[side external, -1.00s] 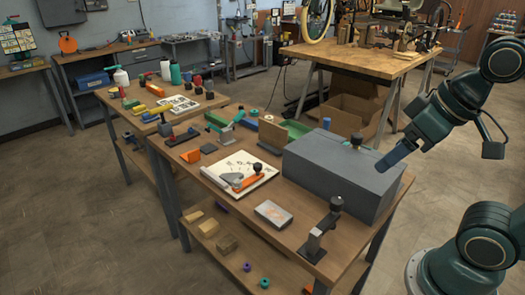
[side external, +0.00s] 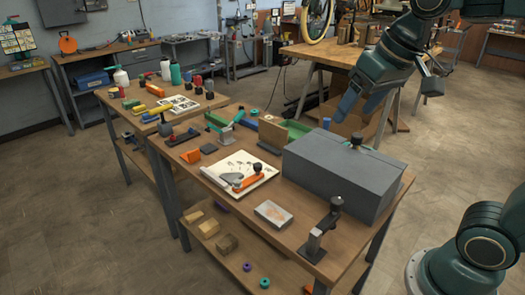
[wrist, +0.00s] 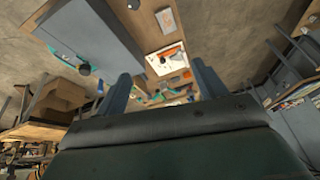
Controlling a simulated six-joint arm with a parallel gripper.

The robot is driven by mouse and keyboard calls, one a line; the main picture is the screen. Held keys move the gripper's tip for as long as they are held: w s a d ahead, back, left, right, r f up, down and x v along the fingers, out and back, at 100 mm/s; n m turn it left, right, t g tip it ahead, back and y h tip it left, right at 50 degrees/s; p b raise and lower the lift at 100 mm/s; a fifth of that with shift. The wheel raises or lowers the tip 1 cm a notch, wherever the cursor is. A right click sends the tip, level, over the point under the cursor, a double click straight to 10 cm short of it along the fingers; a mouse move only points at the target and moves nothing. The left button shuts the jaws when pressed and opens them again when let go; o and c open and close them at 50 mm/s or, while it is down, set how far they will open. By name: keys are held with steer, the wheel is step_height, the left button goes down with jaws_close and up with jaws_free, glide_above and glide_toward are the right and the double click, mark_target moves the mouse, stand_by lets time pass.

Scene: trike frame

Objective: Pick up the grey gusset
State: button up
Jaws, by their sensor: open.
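My gripper (side external: 355,113) is high above the back right of the workbench, behind and above the big grey box. Its two blue fingers are apart with nothing between them. They also show in the wrist view (wrist: 161,76), pointing toward the bench. A small dark grey flat piece (side external: 209,149) lies on the bench beside an orange wedge (side external: 190,156), well left of my gripper; it may be the grey gusset, but its shape is too small to tell. A grey and orange piece (side external: 248,176) lies on a white sheet (side external: 240,165).
The big grey box (side external: 340,175) fills the bench's right end, with a dark knob on its back edge. A dark upright clamp (side external: 320,232) stands at the front. A pale box (side external: 273,213) lies near it. A green tray (side external: 297,130) and brown panel stand behind.

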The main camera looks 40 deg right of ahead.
steer(key=w+r+m+g, duration=0.1)
steer(key=w+r+m, duration=0.15)
steer(key=w, duration=1.05)
steer(key=m+g, duration=0.4)
steer(key=m, duration=0.4)
glide_above(231, 175)
step_height(231, 175, down, 24)
steer(key=shift+d+n, duration=0.15)
steer(key=shift+n, duration=0.1)
steer(key=shift+f, duration=0.1)
steer(key=shift+s+f, duration=0.1)
steer(key=shift+f, duration=6.75)
steer(key=shift+r, duration=0.1)
steer(key=c, duration=1.1)
